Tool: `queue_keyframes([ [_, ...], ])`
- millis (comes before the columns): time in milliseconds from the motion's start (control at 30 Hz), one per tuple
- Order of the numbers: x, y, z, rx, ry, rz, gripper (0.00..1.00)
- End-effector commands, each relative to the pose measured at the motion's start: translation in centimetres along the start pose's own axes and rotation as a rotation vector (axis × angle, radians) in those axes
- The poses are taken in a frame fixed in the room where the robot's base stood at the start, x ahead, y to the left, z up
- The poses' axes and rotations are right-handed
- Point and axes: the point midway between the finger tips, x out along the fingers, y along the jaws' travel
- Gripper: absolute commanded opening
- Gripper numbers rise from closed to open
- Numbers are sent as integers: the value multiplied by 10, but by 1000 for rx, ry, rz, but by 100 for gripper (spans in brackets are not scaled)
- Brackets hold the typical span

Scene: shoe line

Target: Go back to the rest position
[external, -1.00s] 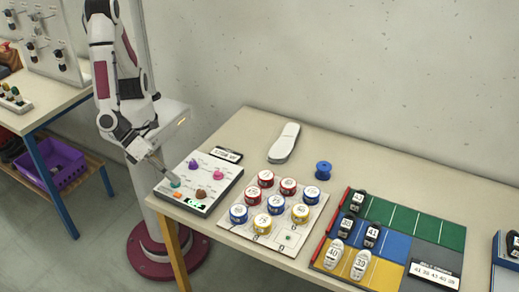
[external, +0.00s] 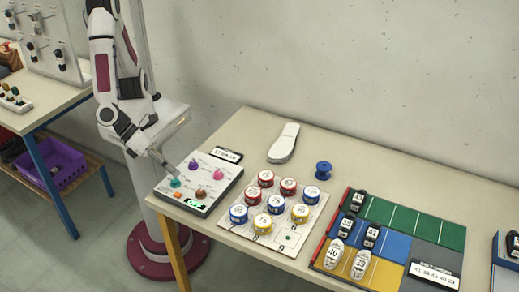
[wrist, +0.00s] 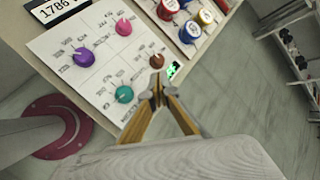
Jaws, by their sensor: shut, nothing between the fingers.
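My gripper (external: 166,168) is just above the near left corner of the white control panel (external: 226,185), close to the teal knob (external: 175,183). In the wrist view my gripper (wrist: 157,88) has its fingertips together with nothing between them. The teal knob (wrist: 124,94) shows whole and clear of the fingers. The purple knob (wrist: 83,57), pink knob (wrist: 124,27) and brown knob (wrist: 156,61) also show on the panel.
A small display (external: 226,155) stands behind the panel. To the right are a board of several round tins (external: 275,204), a white sole (external: 284,143), a blue spool (external: 323,170) and a coloured rack (external: 411,224) with shoe forms. The air above the table is clear.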

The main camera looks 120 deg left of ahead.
Motion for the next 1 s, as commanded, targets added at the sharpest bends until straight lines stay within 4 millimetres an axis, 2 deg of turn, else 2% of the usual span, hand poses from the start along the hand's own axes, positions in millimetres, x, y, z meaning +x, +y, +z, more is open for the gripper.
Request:
queue_keyframes([
  [200,-7,34,14,-130,-31,115,0],
  [600,-44,89,74,-586,-79,347,0],
  [1000,-86,128,115,-1056,-71,521,0],
])
